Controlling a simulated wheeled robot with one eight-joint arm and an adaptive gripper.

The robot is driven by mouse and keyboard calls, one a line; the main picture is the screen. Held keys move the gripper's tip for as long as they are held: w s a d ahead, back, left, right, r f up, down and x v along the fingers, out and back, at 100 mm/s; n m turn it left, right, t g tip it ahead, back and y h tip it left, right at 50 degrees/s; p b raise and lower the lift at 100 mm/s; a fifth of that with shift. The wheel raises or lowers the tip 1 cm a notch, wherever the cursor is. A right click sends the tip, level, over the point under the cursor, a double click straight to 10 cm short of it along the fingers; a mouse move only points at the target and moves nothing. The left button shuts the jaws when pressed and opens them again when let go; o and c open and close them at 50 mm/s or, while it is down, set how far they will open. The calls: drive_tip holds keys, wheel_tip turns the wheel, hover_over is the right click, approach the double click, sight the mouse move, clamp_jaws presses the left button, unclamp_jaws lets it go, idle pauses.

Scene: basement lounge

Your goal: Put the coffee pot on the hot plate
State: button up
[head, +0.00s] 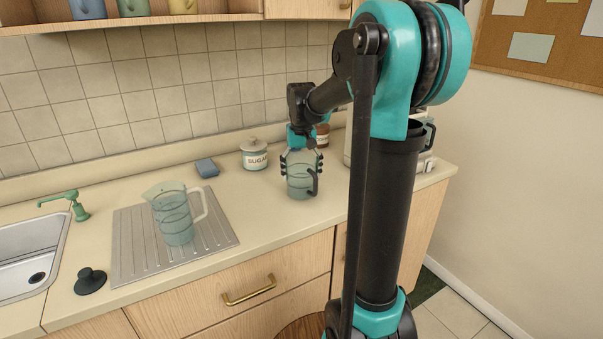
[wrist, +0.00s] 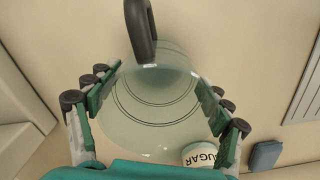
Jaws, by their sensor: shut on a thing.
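The coffee pot (head: 298,187) is clear glass with a dark handle, upright at the right part of the counter. My gripper (head: 301,170) comes from above and is shut around the pot's sides, with a finger on each side. In the wrist view I look down onto the round glass pot (wrist: 150,105), its dark handle at the top of the picture. I cannot tell whether its base touches the counter. A pale appliance (head: 424,164) stands to the right, mostly hidden behind my arm; no hot plate shows clearly.
A glass jug (head: 175,222) with a pale handle stands on the ribbed drainboard (head: 134,262). A sugar jar (head: 255,155), a brown-labelled jar (head: 322,135) and a blue-grey sponge (head: 207,168) are near the wall. A dark sink plug (head: 90,281) lies beside the sink (head: 22,266).

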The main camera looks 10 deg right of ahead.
drive_tip(key=shift+f, duration=0.15)
drive_tip(key=o, duration=1.3)
drive_tip(key=shift+c, duration=0.2)
